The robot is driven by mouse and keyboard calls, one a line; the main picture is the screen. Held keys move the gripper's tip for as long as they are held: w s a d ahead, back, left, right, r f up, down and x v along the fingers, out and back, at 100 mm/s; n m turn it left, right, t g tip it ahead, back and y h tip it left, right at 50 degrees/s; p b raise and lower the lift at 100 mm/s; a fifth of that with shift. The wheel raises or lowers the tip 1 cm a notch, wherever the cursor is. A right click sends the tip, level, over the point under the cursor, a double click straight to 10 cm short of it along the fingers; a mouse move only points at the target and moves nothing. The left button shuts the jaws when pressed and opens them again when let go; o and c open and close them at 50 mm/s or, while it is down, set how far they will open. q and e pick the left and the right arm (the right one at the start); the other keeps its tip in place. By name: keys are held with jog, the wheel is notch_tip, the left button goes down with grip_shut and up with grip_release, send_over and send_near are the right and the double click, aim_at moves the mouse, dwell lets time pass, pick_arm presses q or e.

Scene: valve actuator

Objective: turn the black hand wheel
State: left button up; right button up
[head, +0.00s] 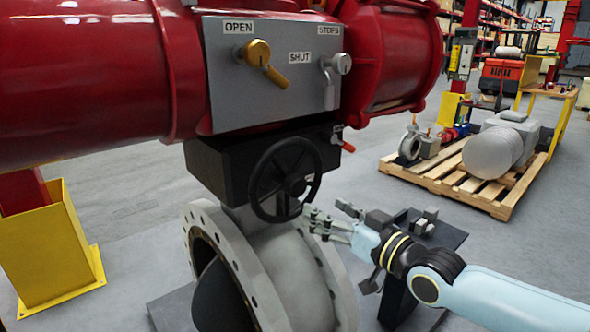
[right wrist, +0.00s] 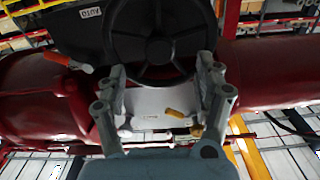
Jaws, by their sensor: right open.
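The black hand wheel (head: 285,181) stands upright on the front of a black gearbox (head: 222,168) under the red actuator. My right gripper (head: 325,211) is open, its fingertips just right of and below the wheel's lower rim. In the right wrist view the wheel (right wrist: 160,48) fills the upper middle, and my right gripper's open fingers (right wrist: 166,76) stand to either side of its lower part. Nothing is between the fingers that I can see as gripped; contact with the rim cannot be told. My left gripper is not in view.
A grey panel (head: 262,108) with a yellow lever (head: 265,60) and a grey lever (head: 331,80) sits above. A red-handled lever (head: 343,145) is right of the wheel. A flanged grey valve body (head: 290,275) is below. A pallet (head: 450,178) stands behind right.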

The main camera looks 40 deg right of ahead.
aim_at(300, 188)
jog(key=w+b, duration=0.2)
jog(key=w, duration=0.1)
jog(key=w+b, duration=0.3)
jog(key=w+r+b, duration=0.1)
jog(key=w+b, duration=0.1)
jog(key=w, duration=0.1)
jog(key=shift+w+a+r, duration=0.1)
jog(key=shift+w+a, duration=0.05)
jog(key=shift+w, duration=0.1)
jog(key=shift+w+r+b, duration=0.15)
jog(key=shift+w+b, duration=0.3)
jog(key=shift+w, duration=0.25)
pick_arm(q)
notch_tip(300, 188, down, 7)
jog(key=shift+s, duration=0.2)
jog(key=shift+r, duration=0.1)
pick_arm(e)
grip_shut()
